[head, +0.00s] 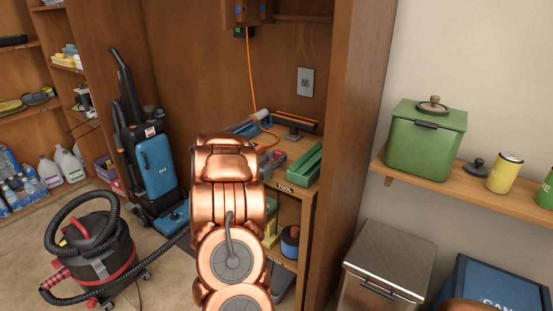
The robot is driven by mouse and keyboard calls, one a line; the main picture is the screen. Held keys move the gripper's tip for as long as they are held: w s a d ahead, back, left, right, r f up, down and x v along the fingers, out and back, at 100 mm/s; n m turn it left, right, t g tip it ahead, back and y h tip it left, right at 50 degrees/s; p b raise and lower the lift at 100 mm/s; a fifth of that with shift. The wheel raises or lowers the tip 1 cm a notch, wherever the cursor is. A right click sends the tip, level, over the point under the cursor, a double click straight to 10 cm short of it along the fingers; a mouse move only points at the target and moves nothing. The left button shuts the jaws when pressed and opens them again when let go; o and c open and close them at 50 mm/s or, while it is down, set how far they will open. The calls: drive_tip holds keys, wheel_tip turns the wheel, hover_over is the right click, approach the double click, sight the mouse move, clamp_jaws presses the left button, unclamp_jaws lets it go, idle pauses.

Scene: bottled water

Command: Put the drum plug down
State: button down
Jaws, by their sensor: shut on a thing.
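My copper-coloured arm (229,215) rises through the middle of the head view, in front of the wooden tool bench. My gripper is not visible, and neither is anything it may hold. I cannot make out the drum plug for certain. A small dark knobbed piece (474,168) sits on the right wall shelf, between a green lidded bin and a yellow canister, but I cannot tell what it is.
The bench (276,178) holds a green tray (300,166) and tools with an orange cord. A red-black vacuum (92,250) and a blue upright cleaner (152,165) stand left. Some floor is bare at left.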

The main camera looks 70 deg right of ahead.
drive_tip(key=shift+f, duration=0.65)
drive_tip(key=c, duration=1.2)
unclamp_jaws()
drive_tip(key=shift+a, duration=0.1)
drive_tip(key=o, duration=0.4)
drive_tip(key=shift+s+f, duration=0.1)
drive_tip(key=shift+f, duration=0.3)
drive_tip(key=shift+r, duration=0.3)
drive_tip(key=v, duration=0.4)
drive_tip(key=r+v, duration=0.1)
drive_tip(key=v, duration=0.7)
drive_tip(key=shift+r, duration=0.25)
